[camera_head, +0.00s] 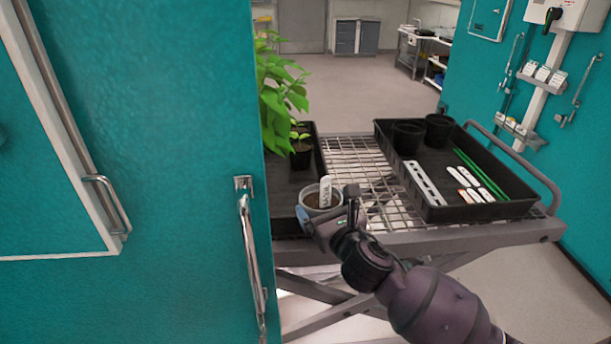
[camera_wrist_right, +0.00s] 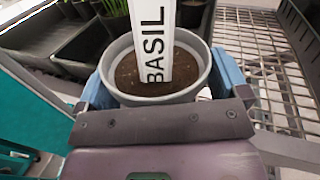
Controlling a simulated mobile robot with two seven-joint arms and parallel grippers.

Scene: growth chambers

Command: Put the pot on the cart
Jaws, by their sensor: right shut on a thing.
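The pot (camera_head: 311,197) is a small grey-white round pot of brown soil with a white label reading BASIL standing in it. It also shows in the right wrist view (camera_wrist_right: 200,62), upright between the fingers. My right gripper (camera_head: 318,212) is shut on the pot; its blue fingers (camera_wrist_right: 160,82) are on either side. The cart (camera_head: 450,238) has a grey frame and a wire-mesh top. The pot is at the cart's near left part, by the left black tray. I cannot tell whether its base touches anything. My left gripper is not in view.
The left black tray (camera_head: 322,160) holds leafy green plants (camera_head: 280,95). The right black tray (camera_head: 485,212) holds two black pots, labels, green sticks and a white strip. Bare mesh (camera_head: 352,165) lies between the trays. A teal door (camera_head: 160,130) with a metal handle stands close left.

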